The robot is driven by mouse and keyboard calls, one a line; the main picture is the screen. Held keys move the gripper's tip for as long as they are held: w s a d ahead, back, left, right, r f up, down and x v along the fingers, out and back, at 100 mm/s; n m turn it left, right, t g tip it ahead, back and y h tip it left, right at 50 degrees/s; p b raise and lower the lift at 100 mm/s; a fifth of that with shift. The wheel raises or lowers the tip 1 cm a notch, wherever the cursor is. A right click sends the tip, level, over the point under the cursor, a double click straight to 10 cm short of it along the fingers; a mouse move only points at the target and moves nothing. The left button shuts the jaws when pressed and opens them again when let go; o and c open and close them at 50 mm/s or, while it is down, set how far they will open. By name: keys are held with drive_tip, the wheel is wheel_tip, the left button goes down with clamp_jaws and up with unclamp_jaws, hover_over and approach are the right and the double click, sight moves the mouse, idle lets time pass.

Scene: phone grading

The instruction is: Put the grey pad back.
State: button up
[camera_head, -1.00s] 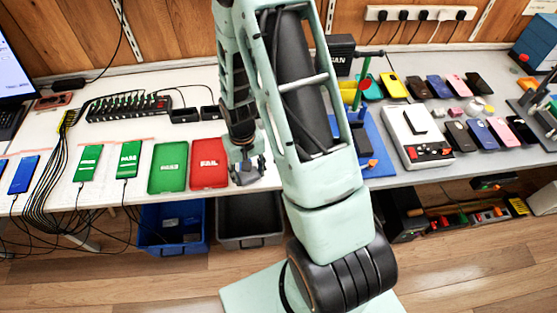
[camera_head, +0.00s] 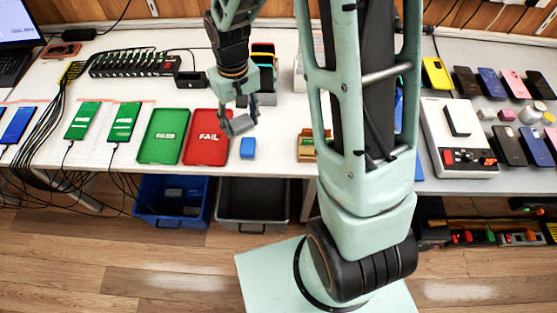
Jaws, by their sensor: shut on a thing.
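My gripper (camera_head: 242,112) is in the air over the right part of the red FAIL tray (camera_head: 196,153), fingers pointing down. It is shut on a small grey piece, which looks like the grey pad (camera_head: 236,126). The pad is tilted and held above the table, and the fingers hide part of it. A small blue block (camera_head: 248,150) with a paler top edge sits on the white table just right of the red tray, below and slightly right of my gripper.
A green PASS tray (camera_head: 160,148) lies left of the red tray. Dark bins with coloured cards (camera_head: 264,72) stand behind my gripper. My arm hides the table's middle. A white console (camera_head: 437,125) is at right. Blue and grey crates (camera_head: 253,226) are below the front edge.

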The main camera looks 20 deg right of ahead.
drive_tip(key=s+a+r+n+b, duration=0.2)
drive_tip(key=a+r+b, duration=0.1)
drive_tip(key=a+b, duration=0.2)
hover_over(278, 152)
drive_tip(key=f, duration=0.6)
drive_tip(key=a+f, duration=0.1)
drive_tip(key=f, duration=0.2)
drive_tip(key=shift+b, duration=0.4)
drive_tip(key=f, duration=0.1)
drive_tip(key=d+f, duration=0.1)
drive_tip(key=f, duration=0.1)
drive_tip(key=shift+s+f+b, duration=0.1)
drive_tip(key=shift+f+b, duration=0.15)
drive_tip(key=shift+b, duration=0.15)
drive_tip(key=shift+f, duration=0.2)
drive_tip(key=shift+f, duration=0.2)
drive_tip(key=o, duration=1.3)
drive_tip(key=shift+r, duration=0.1)
